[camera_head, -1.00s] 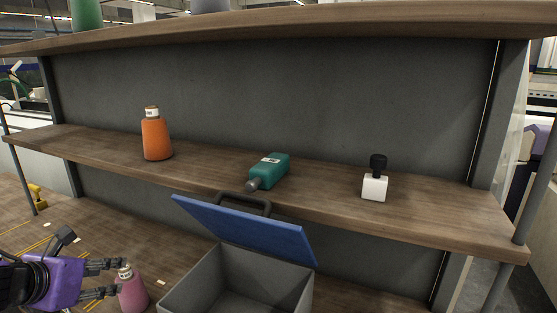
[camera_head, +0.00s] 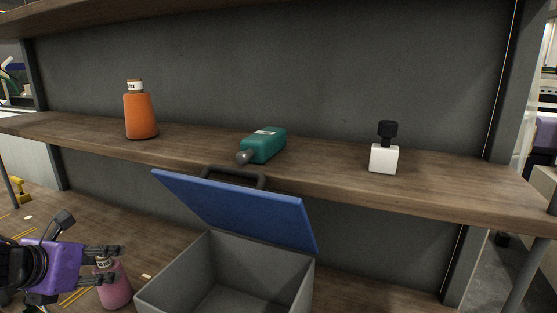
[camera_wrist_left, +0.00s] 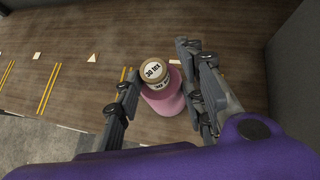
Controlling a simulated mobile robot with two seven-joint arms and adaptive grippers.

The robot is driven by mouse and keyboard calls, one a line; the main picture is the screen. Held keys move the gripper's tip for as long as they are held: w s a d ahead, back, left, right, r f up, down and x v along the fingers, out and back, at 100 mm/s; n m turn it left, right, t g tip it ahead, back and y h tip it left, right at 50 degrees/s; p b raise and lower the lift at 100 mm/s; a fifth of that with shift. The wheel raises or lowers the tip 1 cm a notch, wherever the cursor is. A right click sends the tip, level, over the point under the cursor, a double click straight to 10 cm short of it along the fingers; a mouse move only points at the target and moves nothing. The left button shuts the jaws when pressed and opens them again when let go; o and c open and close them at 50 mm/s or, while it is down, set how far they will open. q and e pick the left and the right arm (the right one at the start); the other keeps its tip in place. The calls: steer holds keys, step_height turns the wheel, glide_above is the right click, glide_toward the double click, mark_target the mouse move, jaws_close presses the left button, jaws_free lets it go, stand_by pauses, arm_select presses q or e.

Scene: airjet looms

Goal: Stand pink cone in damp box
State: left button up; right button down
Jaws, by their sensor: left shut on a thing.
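The pink cone (camera_head: 116,291) stands upright at the lower left in the head view, on or just above the lower wooden surface; I cannot tell which. My left gripper (camera_head: 118,265) is shut on it near its top, one finger on each side. In the left wrist view the cone (camera_wrist_left: 165,104) shows its labelled top between the fingers (camera_wrist_left: 158,65). The damp box (camera_head: 165,286) is a grey open bin to the right of the cone, with its blue lid (camera_head: 235,208) raised. Its floor is partly cut off by the frame. My right gripper is out of view.
The shelf (camera_head: 330,174) above the box holds an orange cone (camera_head: 140,117), a teal bottle (camera_head: 265,146) lying down and a white bottle with a black cap (camera_head: 383,159). The raised lid reaches the shelf's front edge in the picture. A narrow gap separates cone and box.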

arm_select(q)
steer(key=c, duration=0.4)
steer(key=shift+c, duration=0.2)
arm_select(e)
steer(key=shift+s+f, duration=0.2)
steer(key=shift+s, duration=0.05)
arm_select(q)
steer(key=shift+r, duration=0.1)
steer(key=shift+c, duration=0.5)
